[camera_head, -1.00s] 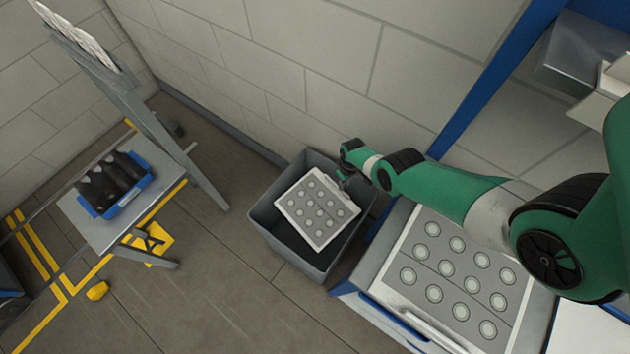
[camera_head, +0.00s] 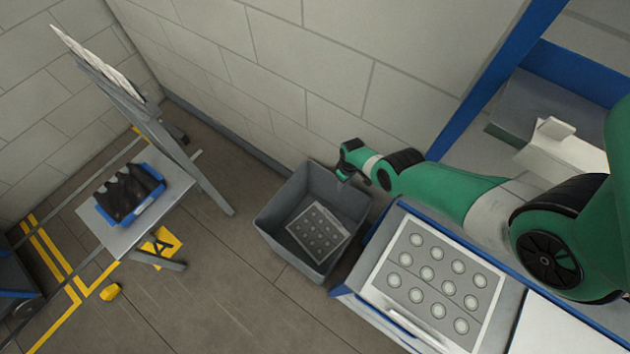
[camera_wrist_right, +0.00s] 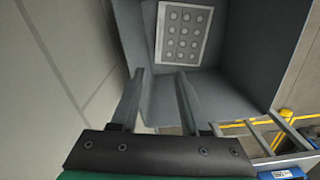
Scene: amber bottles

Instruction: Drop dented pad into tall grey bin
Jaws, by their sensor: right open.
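The pad (camera_head: 318,231), a light grey sheet with rows of round marks, lies at the bottom of the tall grey bin (camera_head: 278,213). It also shows inside the bin in the right wrist view (camera_wrist_right: 183,34). I cannot make out a dent at this size. My right gripper (camera_head: 344,178) is above the bin's back right rim; in the wrist view its two fingers (camera_wrist_right: 160,80) are apart with nothing between them. My left gripper is in neither view.
A similar pad with round marks (camera_head: 438,275) lies on the blue-edged bench right of the bin. A small table at left holds a blue tray (camera_head: 150,205) with dark bottles. A yellow object (camera_head: 110,291) lies on the floor. The wall stands close behind the bin.

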